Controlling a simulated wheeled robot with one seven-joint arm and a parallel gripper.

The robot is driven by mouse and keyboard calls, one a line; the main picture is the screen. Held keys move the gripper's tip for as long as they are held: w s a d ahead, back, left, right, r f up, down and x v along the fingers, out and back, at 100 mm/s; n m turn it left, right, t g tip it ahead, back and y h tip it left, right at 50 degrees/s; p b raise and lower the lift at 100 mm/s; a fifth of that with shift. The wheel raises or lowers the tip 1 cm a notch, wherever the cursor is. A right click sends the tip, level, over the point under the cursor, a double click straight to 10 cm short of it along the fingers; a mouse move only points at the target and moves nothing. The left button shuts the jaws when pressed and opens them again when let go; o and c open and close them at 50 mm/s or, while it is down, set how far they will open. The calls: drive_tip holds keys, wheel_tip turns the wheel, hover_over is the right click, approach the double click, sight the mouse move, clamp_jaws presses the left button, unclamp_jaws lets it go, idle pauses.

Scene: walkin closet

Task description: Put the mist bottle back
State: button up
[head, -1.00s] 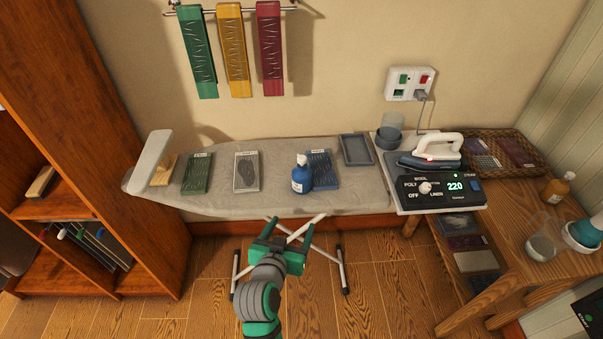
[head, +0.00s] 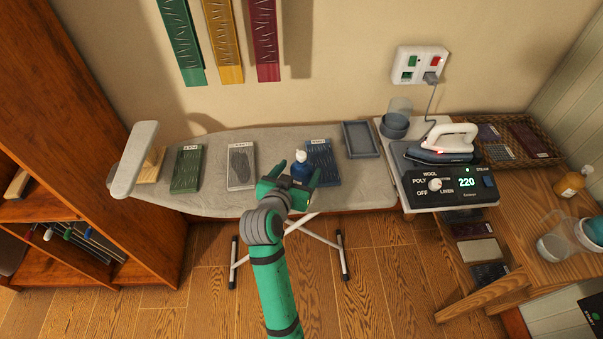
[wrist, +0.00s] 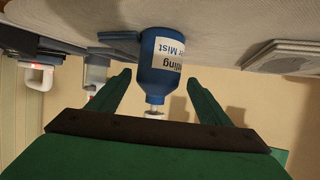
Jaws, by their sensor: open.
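The mist bottle (head: 301,170) is blue with a white nozzle and stands upright on the ironing board (head: 215,201). In the wrist view the bottle (wrist: 162,62) appears upside down, with "Mist" readable on its white label. My gripper (head: 298,175) is open, with its green fingers on either side of the bottle. In the wrist view the gripper (wrist: 155,95) shows a gap between each finger and the bottle. The gripper partly hides the bottle's lower part in the head view.
A dark blue folded cloth (head: 324,163) lies just right of the bottle. A grey cloth (head: 241,165) and a green cloth (head: 187,168) lie to the left. An empty grey tray (head: 361,139) and the iron (head: 446,146) on its station (head: 450,187) stand to the right.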

drive_tip(key=shift+x, duration=2.9)
drive_tip(key=shift+s+d+f, duration=0.1)
drive_tip(key=shift+s+f, duration=0.05)
drive_tip(key=shift+c, duration=0.2)
drive_tip(key=c, duration=1.5)
drive_tip(key=shift+o, duration=0.2)
